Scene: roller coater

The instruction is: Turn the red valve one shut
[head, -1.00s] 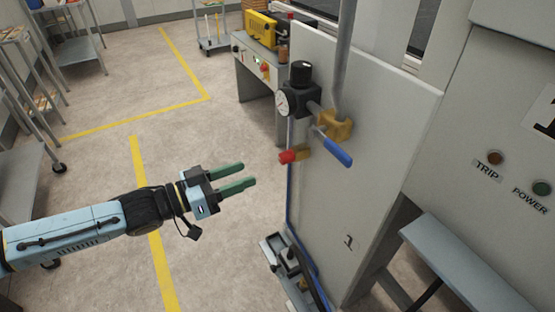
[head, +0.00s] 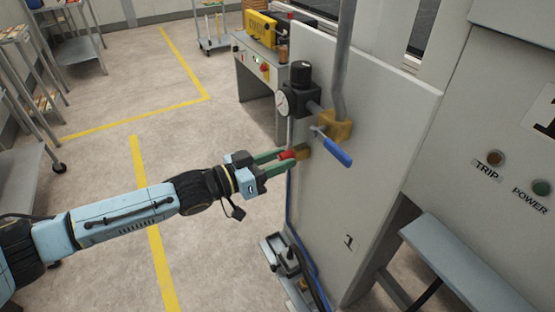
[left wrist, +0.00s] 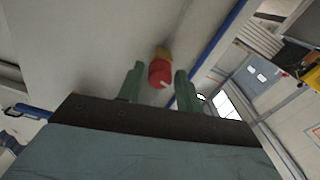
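The red valve knob (head: 286,155) sticks out from a brass fitting (head: 303,152) on the pale panel marked 1 (head: 380,190), below the gauge. My left gripper (head: 284,161) is at the knob, with one green finger on each side of it. The left wrist view shows the red knob (left wrist: 160,73) between the two fingers, with a small gap on both sides. The fingers look open and not closed on it. My right gripper is not in view.
A blue-handled lever (head: 336,152) sits just right of the knob. A black regulator with a round gauge (head: 283,103) is above it. A grey pipe (head: 344,60) runs up the panel.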

